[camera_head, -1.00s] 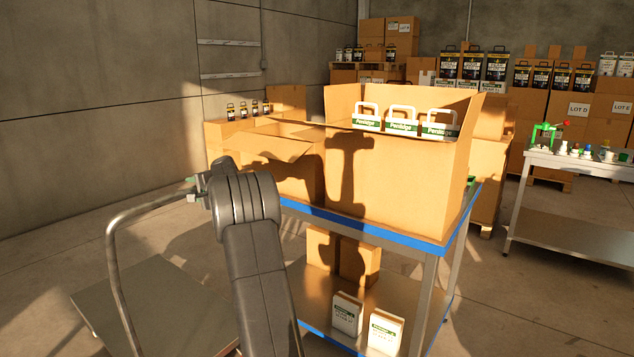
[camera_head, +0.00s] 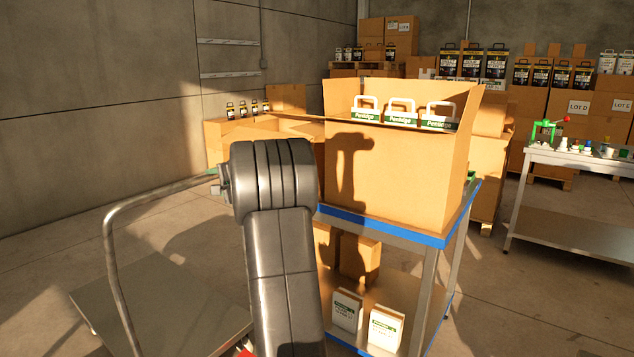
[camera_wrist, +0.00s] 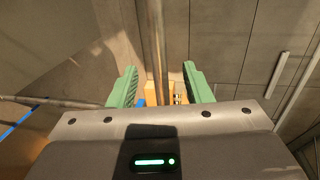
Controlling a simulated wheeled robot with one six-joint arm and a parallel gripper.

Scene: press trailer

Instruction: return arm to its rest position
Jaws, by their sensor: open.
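My arm (camera_head: 280,250) stands in the lower middle of the head view, its dark grey upper link bent in front of the blue-edged cart. My gripper (camera_wrist: 160,85) shows in the wrist view with its two green fingers wide apart. Nothing is held between them. Beyond the fingers are a grey metal tube (camera_wrist: 153,40), the concrete wall and floor, and small bits of cardboard.
A blue-edged cart (camera_head: 400,230) holds an open cardboard box (camera_head: 400,180) with several white-handled containers (camera_head: 400,113). A flat trolley (camera_head: 160,305) with a tubular handle (camera_head: 115,255) stands at left, close to my arm. A steel table (camera_head: 570,165) is at right. Floor between cart and table is clear.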

